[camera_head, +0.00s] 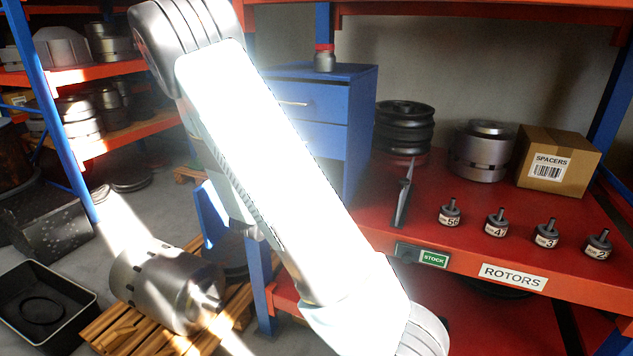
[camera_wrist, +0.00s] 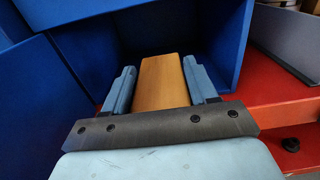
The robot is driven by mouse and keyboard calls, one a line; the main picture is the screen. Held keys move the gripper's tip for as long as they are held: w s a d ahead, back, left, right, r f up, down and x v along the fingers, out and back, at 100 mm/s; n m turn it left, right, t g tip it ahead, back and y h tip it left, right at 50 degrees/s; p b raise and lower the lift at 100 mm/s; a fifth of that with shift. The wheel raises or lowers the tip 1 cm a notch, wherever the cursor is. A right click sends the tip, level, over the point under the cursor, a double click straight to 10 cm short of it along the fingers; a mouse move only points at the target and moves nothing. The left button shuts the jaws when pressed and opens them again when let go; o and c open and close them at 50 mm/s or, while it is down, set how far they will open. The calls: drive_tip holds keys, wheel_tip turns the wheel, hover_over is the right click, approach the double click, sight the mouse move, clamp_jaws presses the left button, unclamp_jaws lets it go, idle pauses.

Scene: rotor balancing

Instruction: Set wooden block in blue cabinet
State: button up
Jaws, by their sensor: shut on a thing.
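In the wrist view, my gripper (camera_wrist: 161,90) is shut on the wooden block (camera_wrist: 161,80), a plain orange-brown piece between the two blue-grey fingers. The block points into the open, dark blue interior of the blue cabinet (camera_wrist: 232,45). I cannot tell whether the block touches the cabinet's floor or back. In the head view, the blue cabinet (camera_head: 345,90) stands on the red shelf with a drawer front and handle showing. My bright arm crosses in front of it, and my gripper and the block are hidden there.
The red shelf (camera_head: 470,225) holds several numbered plugs, a steel rotor (camera_head: 483,150), dark stacked discs (camera_head: 404,127) and a SPACERS box (camera_head: 557,160). A large rotor (camera_head: 165,285) lies on a pallet below left.

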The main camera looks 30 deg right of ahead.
drive_tip(key=x, duration=0.5)
drive_tip(key=f+x, duration=0.1)
drive_tip(key=x, duration=0.5)
drive_tip(key=f+x, duration=0.1)
drive_tip(key=x, duration=0.5)
drive_tip(key=shift+w+d, duration=0.1)
drive_tip(key=shift+d, duration=0.05)
drive_tip(key=shift+w+d+f, duration=0.15)
drive_tip(key=shift+f, duration=2.35)
drive_tip(key=o, duration=1.1)
